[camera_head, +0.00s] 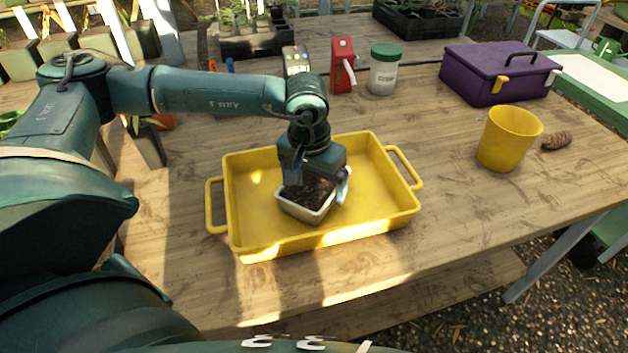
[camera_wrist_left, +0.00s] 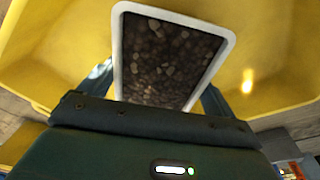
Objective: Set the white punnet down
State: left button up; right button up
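The white punnet (camera_head: 309,212) holds dark soil and sits inside the outline of the yellow tray (camera_head: 375,226), left of its right wall. Whether its base touches the tray floor is hard to tell. My left gripper (camera_head: 316,184) reaches down over it, with its fingers at two opposite sides of the punnet. The left wrist view shows the white rim of the punnet (camera_wrist_left: 229,38) between the fingers, with pebbly soil inside. The gripper hides the punnet's far part in the head view. My right gripper is not in view.
A yellow pot (camera_head: 508,139), a brown cone-like object (camera_head: 556,140) and a purple box (camera_head: 497,74) stand to the right. A red dispenser (camera_head: 342,66) and a green-lidded jar (camera_head: 384,72) stand behind the tray.

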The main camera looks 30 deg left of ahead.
aim_at(310, 186)
pick_arm(q)
jog(key=shift+o, duration=0.9)
jog(key=shift+r, duration=0.1)
jog(key=shift+r, duration=0.25)
notch_tip(310, 186, up, 12)
jog(key=s, duration=0.1)
jog(key=shift+s+f, duration=0.2)
